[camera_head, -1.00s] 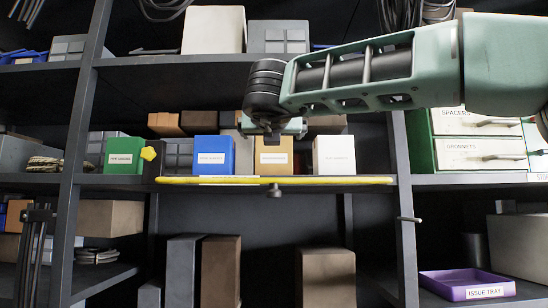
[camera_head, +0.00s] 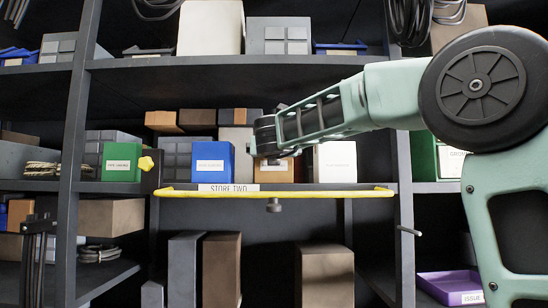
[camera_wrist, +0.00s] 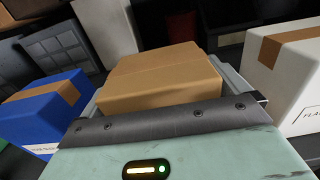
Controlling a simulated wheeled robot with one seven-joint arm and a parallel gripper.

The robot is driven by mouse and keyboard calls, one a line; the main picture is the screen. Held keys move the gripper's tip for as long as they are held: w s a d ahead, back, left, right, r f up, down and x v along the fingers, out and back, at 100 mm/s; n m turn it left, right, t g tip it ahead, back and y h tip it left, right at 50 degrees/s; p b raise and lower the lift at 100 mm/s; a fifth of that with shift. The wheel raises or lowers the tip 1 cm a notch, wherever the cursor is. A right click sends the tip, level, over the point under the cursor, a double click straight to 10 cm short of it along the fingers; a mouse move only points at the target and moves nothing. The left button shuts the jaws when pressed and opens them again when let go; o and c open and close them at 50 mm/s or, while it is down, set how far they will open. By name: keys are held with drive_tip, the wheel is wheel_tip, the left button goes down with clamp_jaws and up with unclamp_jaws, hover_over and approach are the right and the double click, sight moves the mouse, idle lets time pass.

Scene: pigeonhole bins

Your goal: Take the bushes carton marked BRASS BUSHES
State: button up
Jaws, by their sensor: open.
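A tan carton (camera_head: 274,172) stands on the middle shelf between a blue carton (camera_head: 212,163) and a white carton (camera_head: 335,162). My gripper (camera_head: 272,155) is in front of the tan carton and hides its upper part and label. In the wrist view the tan carton (camera_wrist: 160,75) lies ahead between the spread jaws of my open gripper (camera_wrist: 165,90). I cannot tell whether they touch it. The blue carton (camera_wrist: 45,110) is at left there and the white carton (camera_wrist: 288,80) at right. I cannot read BRASS BUSHES on any label.
A green carton (camera_head: 122,162) stands farther left. Brown boxes (camera_head: 198,120) stand behind the row. A purple tray (camera_head: 450,286) is at lower right, partly hidden by my arm.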

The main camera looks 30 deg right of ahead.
drive_tip(key=shift+w+d, duration=0.2)
drive_tip(key=shift+w, duration=0.15)
drive_tip(key=shift+c, duration=0.3)
drive_tip(key=c, duration=0.8)
drive_tip(key=shift+c, duration=0.2)
drive_tip(key=shift+s+r, duration=0.1)
